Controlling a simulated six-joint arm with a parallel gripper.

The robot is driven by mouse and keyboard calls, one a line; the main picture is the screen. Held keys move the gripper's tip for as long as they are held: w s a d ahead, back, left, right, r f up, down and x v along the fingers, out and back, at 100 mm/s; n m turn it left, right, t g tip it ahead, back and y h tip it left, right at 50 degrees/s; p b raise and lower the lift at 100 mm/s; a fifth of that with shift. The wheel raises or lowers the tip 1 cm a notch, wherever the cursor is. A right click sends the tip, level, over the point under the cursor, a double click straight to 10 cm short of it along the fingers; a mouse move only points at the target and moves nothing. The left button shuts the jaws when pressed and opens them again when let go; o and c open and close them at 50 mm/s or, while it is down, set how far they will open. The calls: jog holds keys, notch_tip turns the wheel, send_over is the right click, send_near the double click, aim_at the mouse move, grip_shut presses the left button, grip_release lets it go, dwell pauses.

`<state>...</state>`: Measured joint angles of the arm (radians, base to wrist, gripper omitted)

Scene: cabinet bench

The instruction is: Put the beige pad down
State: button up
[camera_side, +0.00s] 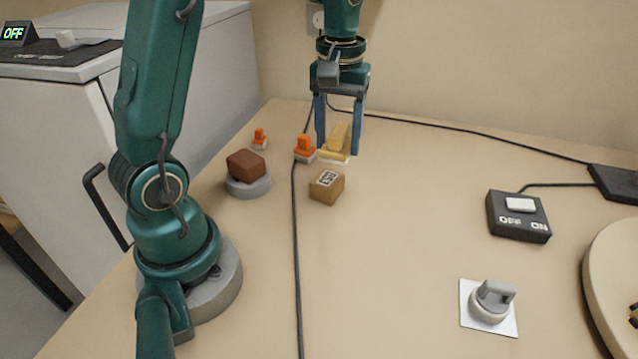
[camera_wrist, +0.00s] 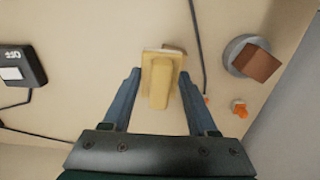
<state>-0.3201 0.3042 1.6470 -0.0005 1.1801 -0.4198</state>
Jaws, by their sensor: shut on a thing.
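The beige pad (camera_side: 340,136) is a yellowish-beige block with a raised ridge and a paler base edge. It also shows in the wrist view (camera_wrist: 160,85), between my fingertips. My gripper (camera_side: 338,148) points down at the back of the bench, with one blue finger on each side of the pad. In the wrist view my gripper (camera_wrist: 159,74) is shut on the pad. The pad is low over the bench; I cannot tell whether its underside touches the surface. The near finger hides part of it in the side view.
An orange-topped piece (camera_side: 305,146) stands close left of the pad, near a black cable (camera_side: 295,220). A labelled box (camera_side: 327,187) and a brown block (camera_side: 246,164) on a grey disc (camera_side: 250,188) are nearer. The bench right of the pad is clear up to the switch box (camera_side: 517,217).

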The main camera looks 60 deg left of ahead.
jog(key=shift+a+f, duration=0.15)
jog(key=shift+a, duration=0.25)
jog(key=shift+d+f+n, duration=0.15)
jog(key=shift+f+n, duration=0.05)
jog(key=shift+n, duration=0.1)
send_over(383, 228)
notch_tip(383, 228, down, 7)
jog(key=shift+r, duration=0.2)
jog(key=shift+f, duration=2)
jog(key=o, duration=1.4)
jog(key=shift+f, duration=0.15)
jog(key=shift+c, duration=0.2)
